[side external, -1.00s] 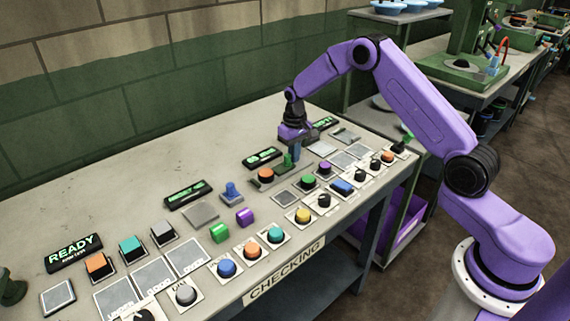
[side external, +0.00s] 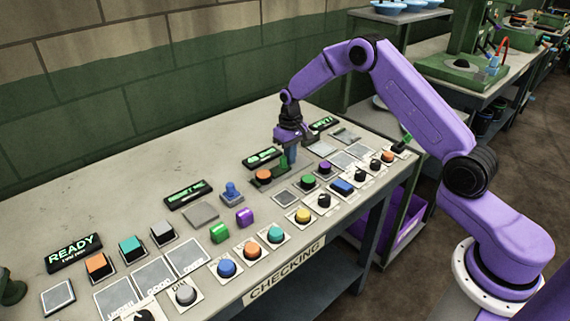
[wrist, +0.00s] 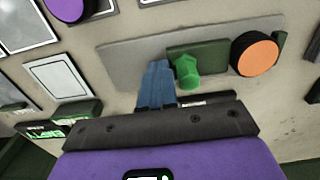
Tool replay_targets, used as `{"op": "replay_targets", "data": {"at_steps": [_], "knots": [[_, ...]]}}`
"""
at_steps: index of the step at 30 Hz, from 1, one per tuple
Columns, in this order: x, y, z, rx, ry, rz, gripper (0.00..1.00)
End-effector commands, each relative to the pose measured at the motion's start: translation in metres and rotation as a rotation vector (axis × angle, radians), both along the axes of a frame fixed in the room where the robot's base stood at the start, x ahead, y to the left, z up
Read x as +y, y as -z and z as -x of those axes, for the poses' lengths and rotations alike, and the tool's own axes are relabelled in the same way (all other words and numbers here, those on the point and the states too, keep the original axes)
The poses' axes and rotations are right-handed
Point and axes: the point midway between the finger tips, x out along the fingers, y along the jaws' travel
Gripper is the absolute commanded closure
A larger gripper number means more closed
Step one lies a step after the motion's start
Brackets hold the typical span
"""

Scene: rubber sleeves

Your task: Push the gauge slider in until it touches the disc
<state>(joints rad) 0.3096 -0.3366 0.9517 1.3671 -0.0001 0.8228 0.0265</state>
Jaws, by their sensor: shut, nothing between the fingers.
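The gauge lies on the bench, with a grey base plate (wrist: 125,52), a dark green slider (wrist: 210,56) with a bright green knob (wrist: 187,72), and an orange disc (wrist: 256,54). In the side view the disc (side external: 264,175) is left of the slider knob (side external: 283,163). My gripper (side external: 291,156) points down, its blue fingers (wrist: 157,82) shut and empty. They stand beside the knob on the side away from the disc, touching it or nearly so. The slider's end is very close to the disc; I cannot tell whether they touch.
A display (side external: 264,157) stands behind the gauge. A row of buttons and knobs, including a green button (side external: 308,182) and a yellow button (side external: 303,215), lies in front. A blue-knobbed fixture (side external: 232,190) stands to the left. The bench behind the displays is clear.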

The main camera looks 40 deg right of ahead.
Motion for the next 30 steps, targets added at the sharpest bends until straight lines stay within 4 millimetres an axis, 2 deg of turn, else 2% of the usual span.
{"op": "replay_targets", "data": {"at_steps": [17, 30], "knots": [[0.004, 0.0, 0.0, 0.0, -0.002, -0.002, 1.0], [-0.011, 0.0, 0.0, 0.0, 0.001, -0.001, 1.0]]}}
